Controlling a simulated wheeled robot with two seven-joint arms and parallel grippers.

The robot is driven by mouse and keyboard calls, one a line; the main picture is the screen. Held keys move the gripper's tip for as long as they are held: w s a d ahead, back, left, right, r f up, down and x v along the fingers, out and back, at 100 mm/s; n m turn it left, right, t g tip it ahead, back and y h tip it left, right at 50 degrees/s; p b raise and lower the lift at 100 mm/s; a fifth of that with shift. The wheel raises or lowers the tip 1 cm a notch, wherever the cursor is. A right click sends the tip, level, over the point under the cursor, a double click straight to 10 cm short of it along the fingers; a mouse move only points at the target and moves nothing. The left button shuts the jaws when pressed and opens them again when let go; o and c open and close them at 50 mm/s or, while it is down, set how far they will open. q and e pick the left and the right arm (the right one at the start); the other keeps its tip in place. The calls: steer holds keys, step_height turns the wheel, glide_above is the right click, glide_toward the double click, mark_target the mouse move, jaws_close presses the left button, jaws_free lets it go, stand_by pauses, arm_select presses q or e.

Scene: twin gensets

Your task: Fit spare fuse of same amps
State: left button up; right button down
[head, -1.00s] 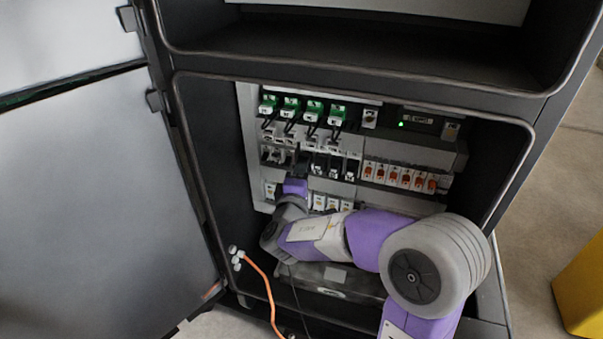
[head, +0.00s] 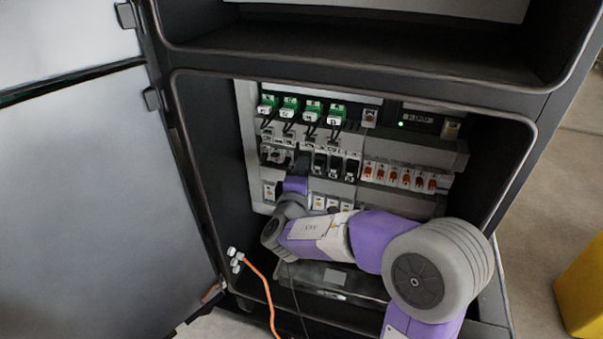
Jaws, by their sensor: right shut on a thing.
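My right gripper (head: 303,163) is at the middle row of the electrical panel, at the left end of the black fuse holders (head: 335,166). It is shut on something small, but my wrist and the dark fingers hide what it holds. I cannot read any amp markings. Other dark and grey modules (head: 276,156) sit just left of the gripper. A row of white holders with orange parts (head: 400,177) is on the right. White modules (head: 325,203) show below, partly behind my arm. My left gripper is not in view.
The panel sits inside a dark cabinet (head: 205,150) whose grey door (head: 90,190) stands open at left. Green connectors (head: 301,108) with black wires run along the top. An orange cable (head: 262,285) hangs at lower left. A yellow object (head: 582,290) stands on the floor at right.

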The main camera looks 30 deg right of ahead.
steer(key=shift+d+b, duration=0.15)
steer(key=shift+b, duration=0.3)
stand_by(0.5)
steer(key=shift+w, duration=0.15)
stand_by(0.6)
steer(key=c, duration=0.7)
jaws_free()
steer(key=shift+d, duration=0.1)
steer(key=shift+c, duration=0.2)
